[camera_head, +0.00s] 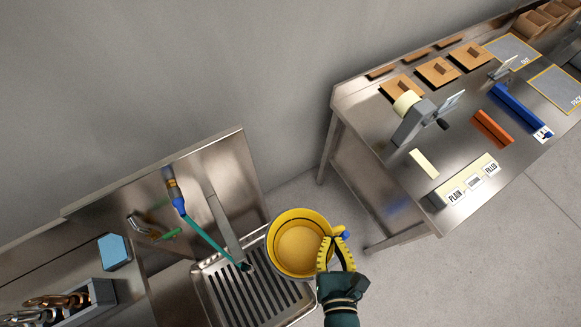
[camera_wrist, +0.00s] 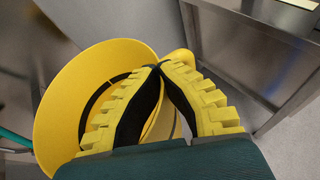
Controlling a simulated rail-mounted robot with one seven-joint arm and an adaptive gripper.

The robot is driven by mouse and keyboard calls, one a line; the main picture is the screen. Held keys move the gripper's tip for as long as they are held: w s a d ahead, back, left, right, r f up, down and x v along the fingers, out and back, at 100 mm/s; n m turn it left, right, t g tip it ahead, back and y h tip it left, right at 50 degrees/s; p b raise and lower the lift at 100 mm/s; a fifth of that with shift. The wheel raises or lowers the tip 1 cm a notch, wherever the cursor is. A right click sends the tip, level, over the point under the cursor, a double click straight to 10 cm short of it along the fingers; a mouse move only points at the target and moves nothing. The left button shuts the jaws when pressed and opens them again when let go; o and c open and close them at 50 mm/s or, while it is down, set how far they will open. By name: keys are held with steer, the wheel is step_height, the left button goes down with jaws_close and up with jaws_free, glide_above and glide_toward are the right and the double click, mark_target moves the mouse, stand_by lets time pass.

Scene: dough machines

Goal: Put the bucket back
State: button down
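The yellow bucket (camera_head: 297,252) is upright with its open top towards the camera and looks empty. In the head view it overlaps the right edge of the grated basin (camera_head: 202,268); I cannot tell if it hangs clear. My gripper (camera_head: 336,246) is at the bucket's right side, by a yellow lug with a blue part. In the wrist view the bucket (camera_wrist: 58,110) fills the left, and the ribbed yellow fingers (camera_wrist: 159,68) meet at their tips over its side. They look closed on its handle or rim; the exact grip is hidden.
A green hose with a spray nozzle (camera_head: 174,190) runs down to the basin. A blue block (camera_head: 114,252) and a box of metal hooks (camera_head: 100,296) lie on the left counter. A steel table (camera_head: 440,140) with tools stands right. Floor between is clear.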

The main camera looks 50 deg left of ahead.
steer(key=s+a+f+g+b, duration=0.1)
steer(key=s+f+b, duration=0.3)
steer(key=f, duration=1)
steer(key=s+a+f+n+g+y+b, duration=0.1)
steer(key=s+a+f+b, duration=0.3)
steer(key=f+b, duration=0.4)
steer(key=s+a+f+n+y+b, duration=0.1)
steer(key=s+f+b, duration=0.3)
steer(key=f, duration=1.6)
steer(key=a+b, duration=0.1)
steer(key=b, duration=0.1)
steer(key=shift+s+a+g+b, duration=0.2)
steer(key=shift+s+g+b, duration=0.15)
steer(key=shift+g, duration=0.05)
steer(key=shift+f, duration=0.15)
steer(key=shift+f, duration=0.15)
steer(key=c, duration=1.2)
jaws_free()
steer(key=shift+c, duration=0.2)
